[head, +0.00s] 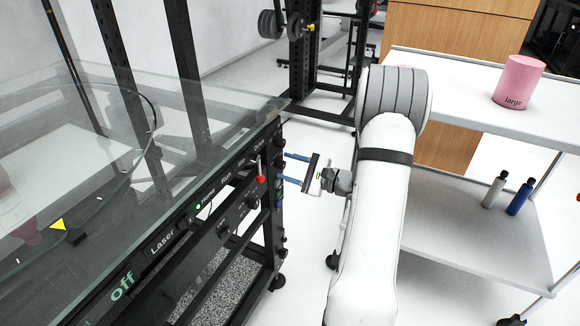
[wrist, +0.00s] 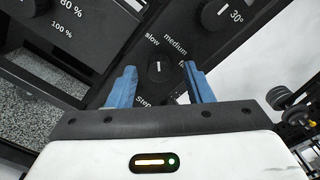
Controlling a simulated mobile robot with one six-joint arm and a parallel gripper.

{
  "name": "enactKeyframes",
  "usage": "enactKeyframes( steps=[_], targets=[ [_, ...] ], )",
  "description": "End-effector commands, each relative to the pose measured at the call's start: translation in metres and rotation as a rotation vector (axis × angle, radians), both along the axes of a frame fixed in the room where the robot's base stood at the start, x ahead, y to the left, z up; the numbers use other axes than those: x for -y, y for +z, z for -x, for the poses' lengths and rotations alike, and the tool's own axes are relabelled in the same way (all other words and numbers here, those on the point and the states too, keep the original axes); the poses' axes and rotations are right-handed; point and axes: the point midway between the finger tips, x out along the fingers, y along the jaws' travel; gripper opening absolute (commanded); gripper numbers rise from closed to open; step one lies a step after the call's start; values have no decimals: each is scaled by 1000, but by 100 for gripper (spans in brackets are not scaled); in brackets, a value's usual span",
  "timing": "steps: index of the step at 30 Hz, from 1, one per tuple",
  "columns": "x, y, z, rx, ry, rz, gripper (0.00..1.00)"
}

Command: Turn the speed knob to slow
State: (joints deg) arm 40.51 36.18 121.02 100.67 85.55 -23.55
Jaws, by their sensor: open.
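The speed knob (wrist: 158,68) is a round black dial with a short white pointer line. In the wrist view it sits on the black panel (wrist: 130,50), ringed by the labels "slow", "medium", "Step" and one starting with "f" that a finger partly covers. The pointer looks roughly upright, between "slow" and "medium". My gripper (wrist: 159,72) is open, with one blue finger on each side of the knob in that view; I cannot tell whether they touch it. In the head view my gripper (head: 281,166) reaches left to the panel's far end, where I cannot make out the speed knob clearly.
Another knob (wrist: 216,12) marked 30° is at upper right in the wrist view. A white shelf (head: 450,95) with a pink "large" cylinder (head: 518,82) stands right of my arm.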

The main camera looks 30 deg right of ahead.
Motion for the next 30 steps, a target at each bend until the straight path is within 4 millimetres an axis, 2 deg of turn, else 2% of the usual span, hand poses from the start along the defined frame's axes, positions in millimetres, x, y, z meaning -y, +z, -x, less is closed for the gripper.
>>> enactKeyframes(
  steps=[13, 18, 30],
  targets=[
    [42, 1, 52, 1, -4, 0, 46],
    [47, 0, 58, 0, -1, 0, 46],
    [46, 0, 58, 1, -1, 0, 46]
  ],
)
